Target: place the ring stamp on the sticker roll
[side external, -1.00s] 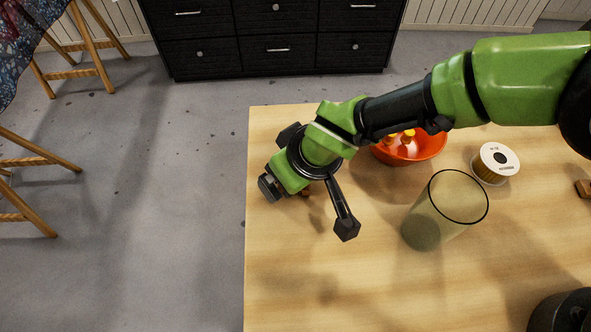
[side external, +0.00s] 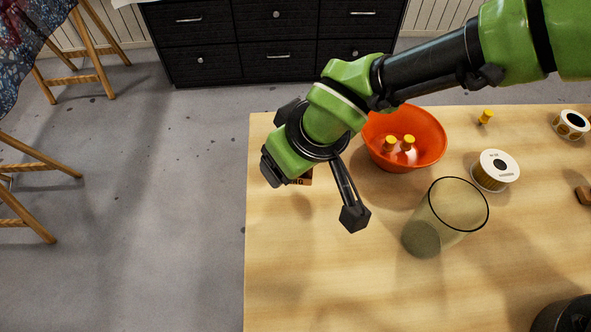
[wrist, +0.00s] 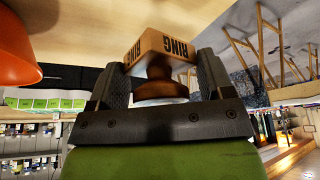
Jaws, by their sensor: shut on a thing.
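The ring stamp (wrist: 168,50) is a wooden block marked RING with a rounded brown handle. In the wrist view my gripper (wrist: 164,78) is shut on it, with a finger on either side. The sticker roll (side external: 584,118), white with round brownish stickers, appears to be the roll at the far right of the table, well away from my gripper.
An orange bowl (side external: 425,148) with yellow-topped pieces stands just right of my wrist. A ribbon spool (side external: 499,163) and a tall clear glass (side external: 455,212) stand farther right. A small yellow-topped piece (side external: 486,118) is near the back edge. The table's front left is clear.

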